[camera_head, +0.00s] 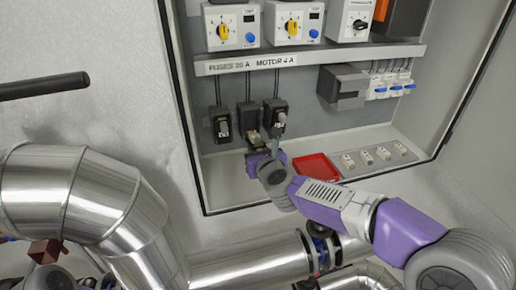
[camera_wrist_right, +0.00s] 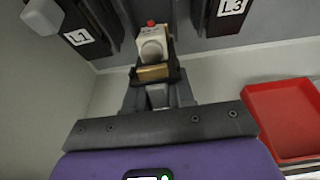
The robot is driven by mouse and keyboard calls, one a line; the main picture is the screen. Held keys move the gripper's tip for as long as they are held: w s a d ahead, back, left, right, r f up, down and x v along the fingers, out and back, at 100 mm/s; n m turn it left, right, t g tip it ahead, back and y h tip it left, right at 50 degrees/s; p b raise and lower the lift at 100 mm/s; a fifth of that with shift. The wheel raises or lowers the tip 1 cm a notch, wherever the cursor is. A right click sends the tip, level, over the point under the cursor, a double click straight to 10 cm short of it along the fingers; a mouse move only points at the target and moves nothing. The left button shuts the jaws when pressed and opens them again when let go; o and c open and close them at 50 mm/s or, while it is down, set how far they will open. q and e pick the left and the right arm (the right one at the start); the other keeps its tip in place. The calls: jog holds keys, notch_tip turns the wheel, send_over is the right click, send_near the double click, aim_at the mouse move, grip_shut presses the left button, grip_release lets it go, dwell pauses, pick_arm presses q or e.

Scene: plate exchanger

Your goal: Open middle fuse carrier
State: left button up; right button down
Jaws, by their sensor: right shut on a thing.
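Three dark fuse carriers hang in a row under the label strip in the cabinet. The left carrier (camera_head: 221,124) and right carrier (camera_head: 275,115) look closed, and in the right wrist view they bear the labels L1 (camera_wrist_right: 79,37) and L3 (camera_wrist_right: 230,7). The middle fuse carrier (camera_head: 252,138) is tilted out and down between them. In the right wrist view its white fuse (camera_wrist_right: 152,43) with a red tip and a brass-coloured contact (camera_wrist_right: 154,73) are exposed. My right gripper (camera_wrist_right: 158,97) is shut on the lower end of the middle carrier.
A red tray (camera_head: 316,167) and several small pale fuses (camera_head: 366,157) lie on the cabinet floor to the right. Switches (camera_head: 388,86) and a grey box (camera_head: 342,87) sit above. Large metal pipes (camera_head: 85,195) fill the lower left. The cabinet's right edge (camera_head: 478,80) is upright.

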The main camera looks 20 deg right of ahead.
jog(key=c, duration=1)
grip_release()
jog(key=shift+c, duration=0.2)
jog(key=v, duration=0.7)
jog(key=shift+s, duration=0.3)
jog(key=shift+r, duration=0.1)
